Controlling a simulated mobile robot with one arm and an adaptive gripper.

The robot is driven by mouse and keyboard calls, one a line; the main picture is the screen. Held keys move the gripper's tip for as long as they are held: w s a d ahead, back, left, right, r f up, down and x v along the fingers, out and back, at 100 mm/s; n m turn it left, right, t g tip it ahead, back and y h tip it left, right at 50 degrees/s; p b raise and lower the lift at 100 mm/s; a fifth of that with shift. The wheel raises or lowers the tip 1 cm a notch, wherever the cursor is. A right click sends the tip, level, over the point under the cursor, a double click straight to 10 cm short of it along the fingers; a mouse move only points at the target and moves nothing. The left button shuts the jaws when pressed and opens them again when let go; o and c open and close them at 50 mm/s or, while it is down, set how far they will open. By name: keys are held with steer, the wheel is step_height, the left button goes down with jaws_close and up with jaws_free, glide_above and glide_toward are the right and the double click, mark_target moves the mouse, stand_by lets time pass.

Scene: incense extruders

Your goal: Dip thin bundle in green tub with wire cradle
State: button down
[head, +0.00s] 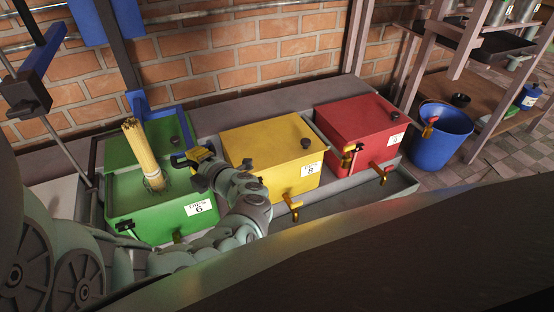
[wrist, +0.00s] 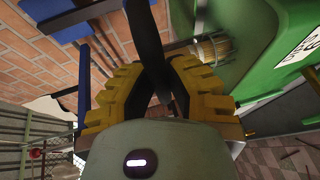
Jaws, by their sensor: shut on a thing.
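A pale yellow bundle of sticks (head: 143,150) stands slightly tilted in the open top of the green tub (head: 150,221), which is labelled 6. Its lower end is hidden inside the tub. Thin dark lines show around the bundle at the opening; I cannot make out the whole wire cradle. My gripper (head: 184,160) is just right of the bundle, over the tub's right side. In the wrist view its yellow fingers (wrist: 160,95) are shut on a dark bar (wrist: 147,42). The bundle also shows there (wrist: 213,48), beyond the fingers and apart from them.
A yellow tub (head: 258,150) and a red tub (head: 355,117) stand to the right, with taps at the front. A dark post with a blue bracket (head: 137,103) rises behind the green tub. A blue bin (head: 440,137) and shelves are at the far right.

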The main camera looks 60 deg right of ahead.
step_height(320, 180, up, 15)
steer(key=p, duration=1.2)
steer(key=c, duration=1)
jaws_free()
steer(key=shift+w, duration=0.15)
steer(key=shift+o, duration=0.3)
steer(key=shift+s, duration=0.2)
